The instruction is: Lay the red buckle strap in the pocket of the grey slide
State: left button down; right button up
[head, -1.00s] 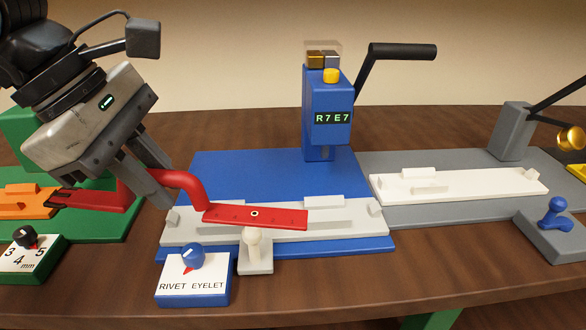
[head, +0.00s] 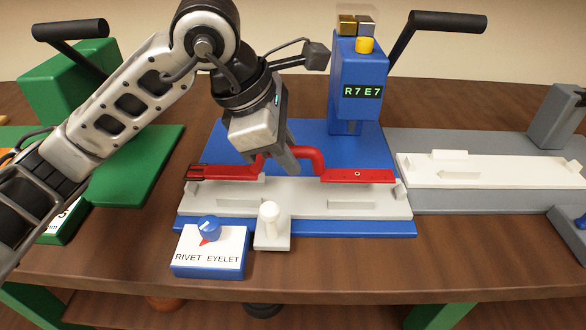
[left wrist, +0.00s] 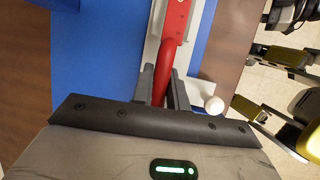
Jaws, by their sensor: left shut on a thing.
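The red buckle strap (head: 360,175) has two flat ends and a raised bend in its middle; its right end has a small eyelet. My left gripper (head: 288,163) is shut on the raised bend. The left wrist view shows the strap (left wrist: 177,22) running between my fingers (left wrist: 164,88). The light grey slide (head: 300,192) lies on the blue press base. The strap is roughly parallel to the slide and covers its far edge in the head view. I cannot tell whether it touches the slide. My right gripper is not in view.
The blue press (head: 358,95) with its black lever stands behind the slide. A white-knobbed piece (head: 270,228) and a RIVET/EYELET dial box (head: 210,250) stand in front. A green station (head: 130,195) is at left, a grey station with a white slide (head: 490,173) at right.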

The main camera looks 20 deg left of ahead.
pick_arm(q)
jog(key=x, duration=0.4)
jog(key=shift+s+a+f, duration=0.2)
jog(key=shift+a+f, duration=0.05)
jog(key=shift+a, duration=0.15)
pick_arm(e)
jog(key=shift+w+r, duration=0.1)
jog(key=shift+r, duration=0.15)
pick_arm(q)
jog(key=shift+f, duration=0.3)
jog(key=c, duration=1.4)
grip_release()
jog(key=shift+r, duration=0.15)
